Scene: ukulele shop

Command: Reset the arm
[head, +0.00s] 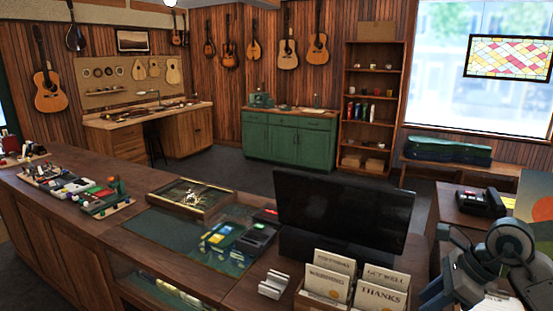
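Part of my grey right arm (500,245) shows folded at the lower right of the head view, in front of the right-hand desk. A blue-grey end piece (437,292) at its lower left may be my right gripper, close to the card rack. I cannot make out its fingers or whether it holds anything. My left arm and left gripper are not in view.
A long wooden counter (75,215) crosses the foreground with small trays, a framed box (191,198) and a black monitor (340,207). A card rack (325,300) stands before the monitor. A green cabinet (290,140) and shelf (372,105) stand behind open floor.

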